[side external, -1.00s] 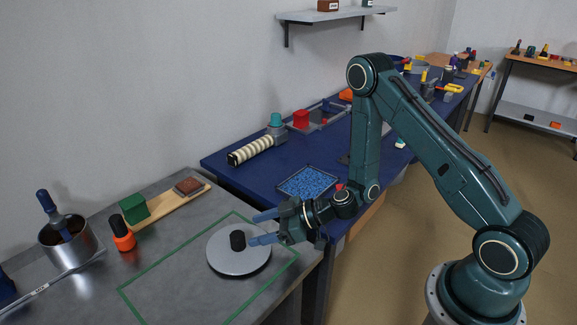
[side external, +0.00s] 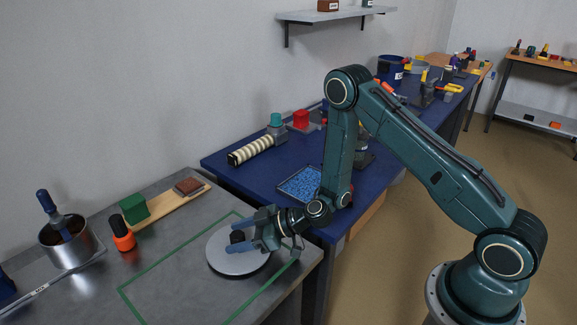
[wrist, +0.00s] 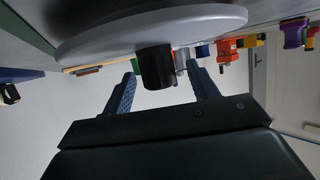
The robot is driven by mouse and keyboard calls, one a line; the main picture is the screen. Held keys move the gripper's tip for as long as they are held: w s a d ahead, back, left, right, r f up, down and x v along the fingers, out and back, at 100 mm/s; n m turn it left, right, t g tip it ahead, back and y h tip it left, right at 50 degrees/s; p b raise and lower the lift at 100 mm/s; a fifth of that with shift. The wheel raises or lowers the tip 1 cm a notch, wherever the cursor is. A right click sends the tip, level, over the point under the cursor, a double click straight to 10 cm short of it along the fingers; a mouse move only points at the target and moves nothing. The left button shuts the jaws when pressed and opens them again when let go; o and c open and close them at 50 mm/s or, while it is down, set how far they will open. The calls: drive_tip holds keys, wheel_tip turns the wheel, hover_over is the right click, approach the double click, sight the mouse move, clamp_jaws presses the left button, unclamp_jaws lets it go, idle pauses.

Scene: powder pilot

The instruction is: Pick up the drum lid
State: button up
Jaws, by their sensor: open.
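The drum lid (side external: 226,262) is a round pale grey disc with a black knob (side external: 237,237) at its middle. It lies flat on the grey table inside a green outlined rectangle. My gripper (side external: 244,232) is open and low over the lid, coming in from the right, with its fingers around the knob in the side view. In the wrist view the lid (wrist: 215,22) spans the top, and the black knob (wrist: 155,67) lies between the two blue-grey fingers of my gripper (wrist: 160,75), with gaps on both sides. Whether the fingers touch the lid is unclear.
A steel pot (side external: 68,246) with a brush, an orange bottle (side external: 122,234), and a wooden board (side external: 172,206) with a green block (side external: 134,208) stand at the left and back. A blue bench (side external: 240,175) holds a tray of blue pellets (side external: 299,184). The table in front of the lid is clear.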

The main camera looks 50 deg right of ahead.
sight(238, 234)
drive_tip(key=shift+w+a, duration=0.1)
drive_tip(key=shift+a, duration=0.05)
drive_tip(key=shift+c, duration=0.2)
drive_tip(key=c, duration=1.1)
drive_tip(key=shift+o, duration=0.2)
drive_tip(key=shift+r, duration=0.1)
wheel_tip(238, 234, up, 20)
idle(0.5)
idle(0.5)
